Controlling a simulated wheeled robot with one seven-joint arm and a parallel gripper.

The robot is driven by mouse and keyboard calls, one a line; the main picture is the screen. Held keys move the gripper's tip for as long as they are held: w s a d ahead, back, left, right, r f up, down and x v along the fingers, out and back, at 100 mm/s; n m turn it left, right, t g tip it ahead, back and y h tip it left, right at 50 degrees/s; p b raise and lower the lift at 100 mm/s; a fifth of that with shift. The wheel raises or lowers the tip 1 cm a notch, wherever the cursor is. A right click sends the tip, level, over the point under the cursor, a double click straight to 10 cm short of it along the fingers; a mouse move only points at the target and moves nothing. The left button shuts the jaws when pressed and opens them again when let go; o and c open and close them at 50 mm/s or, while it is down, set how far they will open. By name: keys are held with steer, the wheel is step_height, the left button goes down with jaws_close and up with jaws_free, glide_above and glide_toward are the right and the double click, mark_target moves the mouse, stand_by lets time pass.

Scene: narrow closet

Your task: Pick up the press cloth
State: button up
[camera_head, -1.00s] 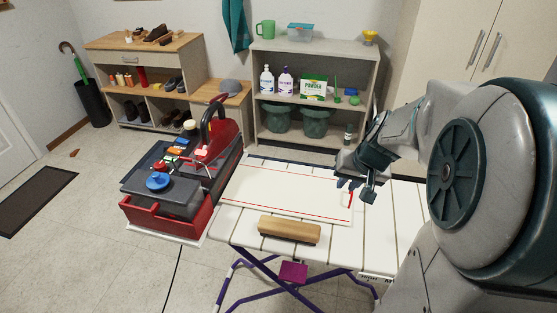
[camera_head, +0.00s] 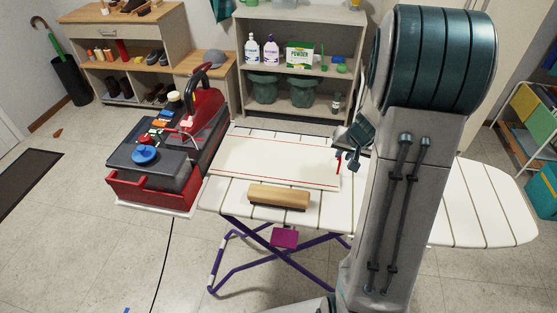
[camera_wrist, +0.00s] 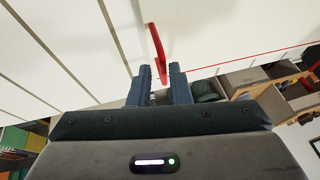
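The press cloth (camera_head: 265,163) is a white sheet with a thin red line near its edge. It lies flat on the white slatted ironing board (camera_head: 490,200). A small red strip (camera_wrist: 157,45) stands up by the cloth's right end; I cannot tell if it is part of the cloth. My gripper (camera_head: 346,162) is low over that end, beside the red strip. In the wrist view my gripper's fingers (camera_wrist: 161,70) are a little apart, and the strip's lower end shows between them. I see no clear grip on it.
A wooden block (camera_head: 279,197) lies on the board just in front of the cloth. A shelf (camera_head: 305,108) with bottles and boxes stands behind. My arm hides part of the board.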

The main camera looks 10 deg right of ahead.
steer(key=shift+w+x, duration=0.25)
steer(key=shift+x, duration=2.4)
steer(key=shift+r, duration=0.15)
jaws_close()
